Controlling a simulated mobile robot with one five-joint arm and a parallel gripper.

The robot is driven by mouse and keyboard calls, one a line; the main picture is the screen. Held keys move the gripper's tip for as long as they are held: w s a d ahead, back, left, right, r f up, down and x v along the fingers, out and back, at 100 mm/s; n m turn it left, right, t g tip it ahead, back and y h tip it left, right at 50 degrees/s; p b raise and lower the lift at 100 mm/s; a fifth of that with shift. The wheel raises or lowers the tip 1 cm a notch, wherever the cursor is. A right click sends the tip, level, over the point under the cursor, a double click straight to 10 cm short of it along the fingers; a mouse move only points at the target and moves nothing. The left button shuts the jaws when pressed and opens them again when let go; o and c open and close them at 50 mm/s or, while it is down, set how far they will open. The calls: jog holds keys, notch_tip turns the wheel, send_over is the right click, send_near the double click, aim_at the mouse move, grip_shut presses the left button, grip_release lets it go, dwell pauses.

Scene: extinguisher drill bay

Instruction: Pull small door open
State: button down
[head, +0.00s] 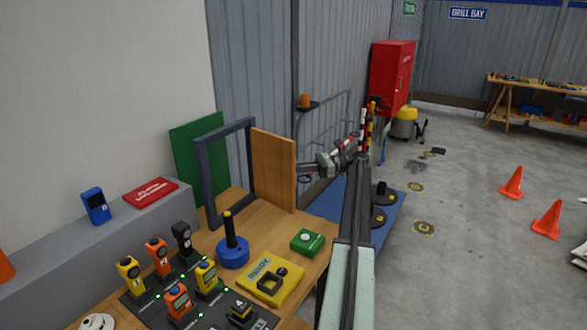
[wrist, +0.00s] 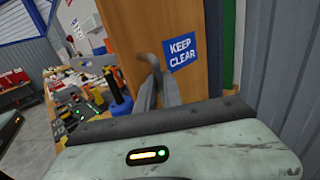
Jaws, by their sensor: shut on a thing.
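The small door (head: 273,170) is a wooden panel beside a dark blue frame (head: 206,185) on the bench. It stands swung open, out from the frame's right post, so the opening is clear. In the wrist view the door (wrist: 200,75) fills the upper middle and bears a blue KEEP CLEAR sign (wrist: 182,51). My gripper (head: 302,174) is at the door's outer edge, on the face turned from the head camera. In the wrist view my gripper (wrist: 159,67) has its dark fingers against this face, shut on the handle, which they mostly hide.
The bench carries a blue base with a dark post (head: 232,251), a green button box (head: 307,242), a yellow pouch (head: 270,281) and several handheld meters (head: 178,301). A green panel (head: 185,150) stands behind the frame. Orange cones (head: 512,183) stand on open floor at right.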

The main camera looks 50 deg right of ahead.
jog(key=shift+w+f, duration=0.15)
jog(key=shift+w, duration=0.25)
jog(key=c, duration=1.6)
grip_release()
jog(key=shift+o, duration=0.6)
jog(key=shift+w+f, duration=0.15)
jog(key=shift+s, duration=0.2)
jog(key=shift+d, duration=0.1)
